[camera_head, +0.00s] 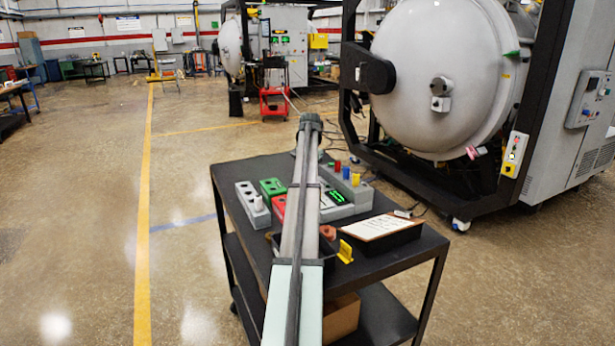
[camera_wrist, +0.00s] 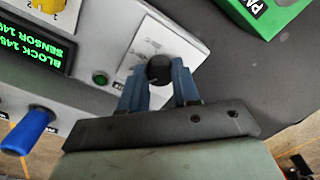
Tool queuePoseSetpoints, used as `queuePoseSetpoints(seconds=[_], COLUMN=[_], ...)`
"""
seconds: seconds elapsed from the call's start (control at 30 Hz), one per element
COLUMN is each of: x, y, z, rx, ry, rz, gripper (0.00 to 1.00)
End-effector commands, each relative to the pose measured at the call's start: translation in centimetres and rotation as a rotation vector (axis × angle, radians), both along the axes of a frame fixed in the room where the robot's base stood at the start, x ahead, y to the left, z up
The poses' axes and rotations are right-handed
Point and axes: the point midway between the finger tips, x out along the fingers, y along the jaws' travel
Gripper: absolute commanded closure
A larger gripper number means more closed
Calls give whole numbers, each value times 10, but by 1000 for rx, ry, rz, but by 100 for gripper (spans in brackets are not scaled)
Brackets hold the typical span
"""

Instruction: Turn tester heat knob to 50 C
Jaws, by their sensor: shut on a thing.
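The tester is a light grey box with a lit green display (camera_wrist: 35,48); its display also shows on the cart in the head view (camera_head: 337,197). The digits in the wrist view are upside down and partly cut off; they seem to read BLOCK and SENSOR near 148. A round black knob (camera_wrist: 159,69) sits on a white dial plate (camera_wrist: 152,40) on the tester face. My gripper (camera_wrist: 160,77) is shut on this knob, one blue finger on each side. The dial's scale and the knob's pointer are too small to read. The head view hides my gripper behind my arm.
A green indicator (camera_wrist: 100,79), a blue-handled part (camera_wrist: 28,130) and a yellow knob (camera_wrist: 46,5) are near. A green box (camera_wrist: 262,12) lies beyond the tester. The black cart (camera_head: 385,262) also carries a clipboard (camera_head: 375,226) and a yellow piece (camera_head: 345,251).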

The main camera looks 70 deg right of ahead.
Motion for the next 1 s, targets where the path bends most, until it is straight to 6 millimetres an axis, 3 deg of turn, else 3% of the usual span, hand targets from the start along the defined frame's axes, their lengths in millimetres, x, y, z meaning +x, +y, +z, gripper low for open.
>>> queuePoseSetpoints(seconds=[0.5, 1.0], x=[0, 0], y=[-1, -1], z=[0, 0], rx=[1, 0], ry=[-2, -1], rz=[445, 632], gripper=[100, 100])
